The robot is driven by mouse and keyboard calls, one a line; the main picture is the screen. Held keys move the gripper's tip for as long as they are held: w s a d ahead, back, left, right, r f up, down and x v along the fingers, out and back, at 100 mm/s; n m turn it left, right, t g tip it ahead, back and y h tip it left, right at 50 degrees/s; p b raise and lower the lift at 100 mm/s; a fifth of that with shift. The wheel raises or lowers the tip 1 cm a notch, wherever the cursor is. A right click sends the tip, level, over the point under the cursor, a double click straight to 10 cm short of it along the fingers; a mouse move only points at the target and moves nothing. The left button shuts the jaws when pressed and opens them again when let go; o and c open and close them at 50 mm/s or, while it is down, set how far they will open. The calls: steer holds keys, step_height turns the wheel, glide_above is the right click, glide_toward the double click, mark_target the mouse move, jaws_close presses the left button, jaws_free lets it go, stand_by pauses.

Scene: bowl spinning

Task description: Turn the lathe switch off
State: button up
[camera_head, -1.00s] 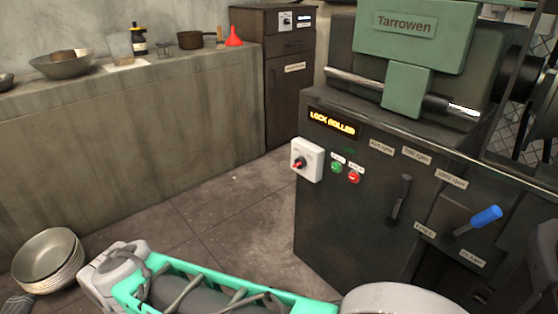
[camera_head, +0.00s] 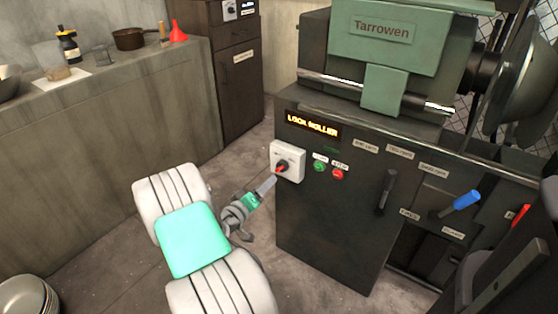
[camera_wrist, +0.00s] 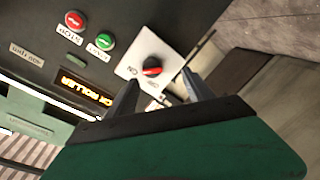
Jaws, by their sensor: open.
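The lathe switch is a white box (camera_head: 292,150) with a red-and-black knob (camera_head: 281,167) on the left of the dark lathe cabinet's front. In the wrist view the white plate (camera_wrist: 160,45) and red knob (camera_wrist: 151,67) lie just beyond my fingertips, with ON and OFF lettering beside the knob. I cannot tell surely which mark the knob points to. My gripper (camera_head: 268,186) is just left of and below the switch in the head view. In the wrist view my gripper (camera_wrist: 158,80) has its fingers spread, one each side of the knob, holding nothing. Contact with the knob is unclear.
Green (camera_head: 319,165) and red (camera_head: 338,174) buttons sit right of the switch. A lit display (camera_head: 313,126) is above. A black lever (camera_head: 386,192) and a blue-handled lever (camera_head: 460,203) stick out farther right. A stone counter (camera_head: 100,130) runs along the left.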

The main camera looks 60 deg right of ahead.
mark_target(279, 170)
steer(key=shift+n+h, duration=0.6)
steer(key=shift+n, duration=0.1)
steer(key=d, duration=0.3)
steer(key=s+d, duration=0.1)
steer(key=d, duration=0.2)
steer(key=d+r+b, duration=0.1)
steer(key=d, duration=0.2)
steer(key=shift+s, duration=0.15)
steer(key=shift+c, duration=0.3)
jaws_close()
